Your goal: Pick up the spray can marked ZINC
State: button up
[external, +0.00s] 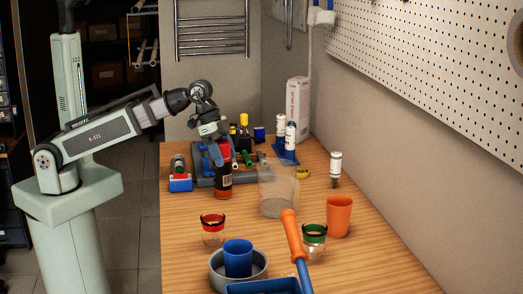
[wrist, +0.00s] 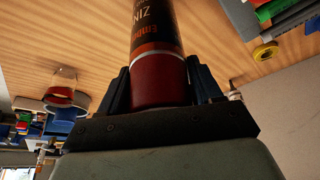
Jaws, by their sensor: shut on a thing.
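The spray can marked ZINC (wrist: 157,65) is dark with a red band at its near end and light lettering in the wrist view. My gripper (wrist: 160,88) is shut on it, with one dark finger on each side of the red part. In the external view the can (external: 223,181) is upright, with a red upper part and dark body, and my gripper (external: 221,150) grips it from above at the back left of the table. I cannot tell whether its base touches the table.
A grey case with tools (external: 206,180) lies just behind the can, and a red and blue object (external: 180,183) is to its left. A clear container (external: 278,192) stands close on the right. Cups (external: 339,215), a grey bowl (external: 255,270) and an orange-handled tool (external: 292,238) are nearer the front.

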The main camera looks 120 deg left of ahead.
jog(key=c, duration=0.7)
jog(key=shift+c, duration=0.2)
